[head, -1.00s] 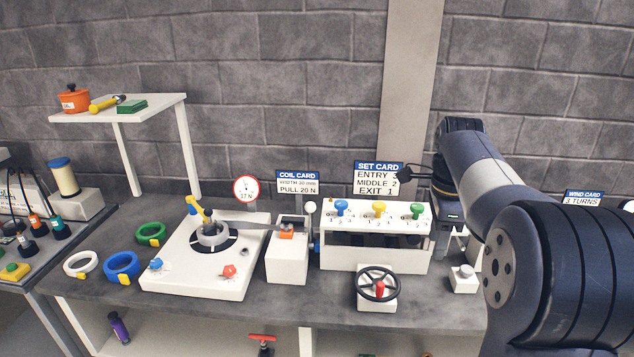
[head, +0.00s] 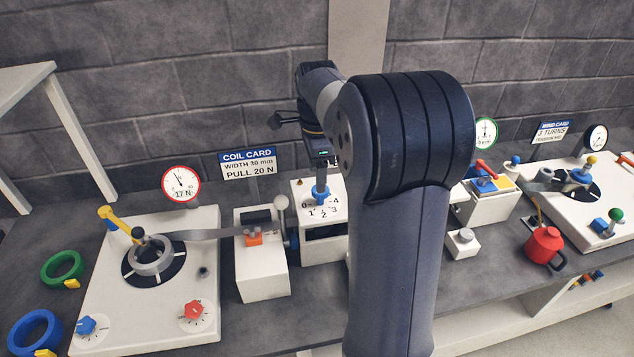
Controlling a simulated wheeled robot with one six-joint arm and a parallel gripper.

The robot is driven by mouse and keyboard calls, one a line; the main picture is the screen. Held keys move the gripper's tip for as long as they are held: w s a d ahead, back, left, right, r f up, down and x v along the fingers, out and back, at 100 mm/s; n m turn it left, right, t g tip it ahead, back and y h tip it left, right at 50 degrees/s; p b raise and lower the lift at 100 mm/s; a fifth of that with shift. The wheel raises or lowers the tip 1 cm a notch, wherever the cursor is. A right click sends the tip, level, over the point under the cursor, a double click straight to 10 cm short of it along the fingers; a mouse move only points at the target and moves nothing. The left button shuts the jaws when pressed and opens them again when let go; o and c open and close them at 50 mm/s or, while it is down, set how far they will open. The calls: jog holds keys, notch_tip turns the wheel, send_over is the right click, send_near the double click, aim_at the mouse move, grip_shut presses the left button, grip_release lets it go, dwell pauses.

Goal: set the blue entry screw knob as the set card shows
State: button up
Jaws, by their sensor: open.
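The blue entry screw knob (head: 320,196) stands at the left end of the white roll unit (head: 323,250). Numbers from 0 to 4 are printed around it; I cannot make out where its pointer stands. My gripper (head: 320,180) points down right over the knob, with its jaws open. Its fingertips are small and dark here, and I cannot tell whether they touch the knob. The set card, the other knobs and the right part of the unit are hidden behind my arm.
The coil card (head: 248,164) reads width 30 mm, pull 20 N. A grey strip (head: 200,235) runs from the left coil stand (head: 147,300) to a white block (head: 262,275) beside the unit. A red pot (head: 543,246) stands at the right.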

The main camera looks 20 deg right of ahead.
aim_at(320, 196)
jog(key=shift+f, duration=1.9)
jog(key=shift+c, duration=0.5)
jog(key=c, duration=0.9)
